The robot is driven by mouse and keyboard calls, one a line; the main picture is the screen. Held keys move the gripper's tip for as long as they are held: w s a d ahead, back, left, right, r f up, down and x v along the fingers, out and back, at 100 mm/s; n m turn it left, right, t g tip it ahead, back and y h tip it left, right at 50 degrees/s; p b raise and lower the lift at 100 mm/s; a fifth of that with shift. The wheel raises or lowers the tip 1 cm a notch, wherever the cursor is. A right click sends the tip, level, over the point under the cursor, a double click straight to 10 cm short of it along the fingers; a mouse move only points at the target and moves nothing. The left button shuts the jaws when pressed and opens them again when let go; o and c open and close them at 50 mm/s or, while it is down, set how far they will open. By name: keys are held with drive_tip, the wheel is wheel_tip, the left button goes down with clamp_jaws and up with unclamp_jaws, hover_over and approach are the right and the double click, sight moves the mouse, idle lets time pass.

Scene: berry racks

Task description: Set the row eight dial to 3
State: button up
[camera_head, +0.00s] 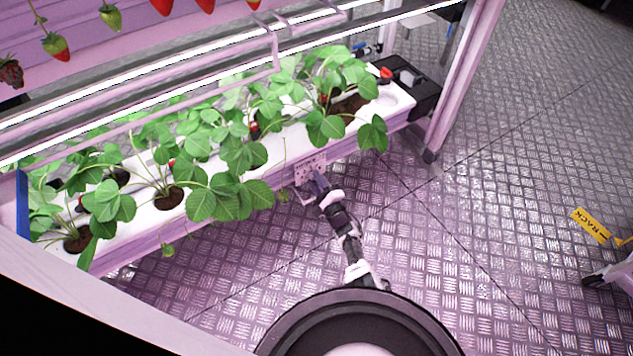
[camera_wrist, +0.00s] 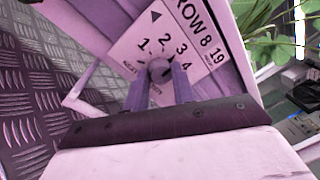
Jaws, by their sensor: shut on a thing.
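The row eight plate (camera_wrist: 140,30) fills the upper middle of the wrist view. It is pale, tilted in the picture, and reads ROW 8 19, with a black triangle and the numbers 1 to 4 around a dial. The round grey dial knob (camera_wrist: 159,69) sits between the two fingers of my gripper (camera_wrist: 160,82), which is shut on it. I cannot tell clearly which number the knob points to. In the head view the plate (camera_head: 311,166) is on the front of the white trough, with my gripper (camera_head: 312,184) at its lower edge.
Strawberry plants (camera_head: 235,165) grow in the white trough (camera_head: 285,143), and leaves hang over its front near my gripper. A rack post (camera_head: 465,80) stands to the right. The metal floor (camera_head: 510,190) is open to the right, with a yellow RACK label (camera_head: 590,226).

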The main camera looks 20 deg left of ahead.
drive_tip(key=o, duration=1)
wheel_tip(320, 180, up, 20)
drive_tip(key=p, duration=1.4)
drive_tip(key=shift+p, duration=0.3)
